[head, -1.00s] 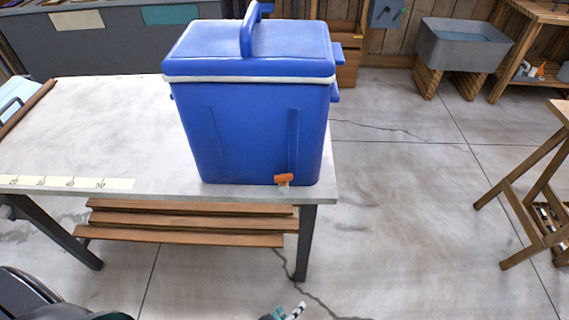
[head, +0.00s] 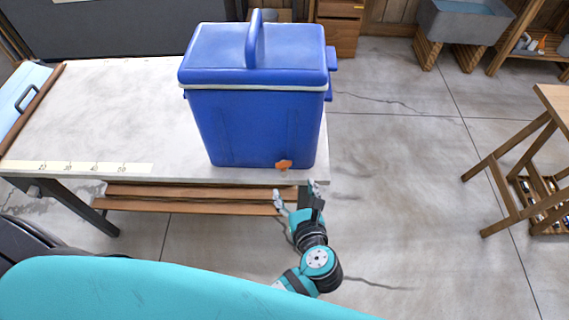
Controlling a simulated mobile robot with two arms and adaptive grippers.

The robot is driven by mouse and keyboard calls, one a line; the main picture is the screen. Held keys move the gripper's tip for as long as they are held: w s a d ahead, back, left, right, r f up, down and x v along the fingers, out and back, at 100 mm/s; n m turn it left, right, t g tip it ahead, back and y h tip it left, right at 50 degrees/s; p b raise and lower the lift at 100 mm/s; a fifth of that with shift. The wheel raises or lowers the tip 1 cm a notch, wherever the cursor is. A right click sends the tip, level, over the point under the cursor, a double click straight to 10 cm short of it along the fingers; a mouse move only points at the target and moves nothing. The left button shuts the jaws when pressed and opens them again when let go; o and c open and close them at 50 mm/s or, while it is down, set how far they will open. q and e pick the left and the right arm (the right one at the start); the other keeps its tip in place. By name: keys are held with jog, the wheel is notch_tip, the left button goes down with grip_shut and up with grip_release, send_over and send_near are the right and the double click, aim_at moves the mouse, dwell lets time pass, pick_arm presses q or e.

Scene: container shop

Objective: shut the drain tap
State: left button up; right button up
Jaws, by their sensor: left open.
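The blue cooler (head: 250,125) stands upright on the grey table (head: 110,115) with its lid closed and its handle raised. The orange drain tap (head: 284,164) sits low on the cooler's front face, near its right corner. The tap is too small to tell its setting. My left gripper (head: 295,193) is open and empty, its fingers pointing toward the tap from just in front of the table edge. It is apart from the tap, a little below it in the picture. My right gripper is not in view.
A ruler strip (head: 95,168) lies along the table's front edge. Wooden slats (head: 190,198) form a shelf below. A wooden trestle (head: 520,165) stands at right, and a grey basin (head: 462,22) at the back right. The floor between is clear.

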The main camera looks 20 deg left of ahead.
aim_at(283, 164)
pick_arm(q)
jog(key=b+x, duration=0.3)
jog(key=x, duration=0.9)
jog(key=shift+w+a+f, duration=0.1)
jog(key=shift+w+a, duration=0.05)
jog(key=shift+w, duration=0.15)
jog(key=c, duration=1.2)
jog(key=shift+s+a+m+t+h+p, duration=0.15)
jog(key=shift+m+t+h+p, duration=0.35)
jog(key=shift+m+h+p, duration=0.5)
jog(key=shift+m+h, duration=0.6)
jog(key=shift+h, duration=0.1)
jog(key=o, duration=1.2)
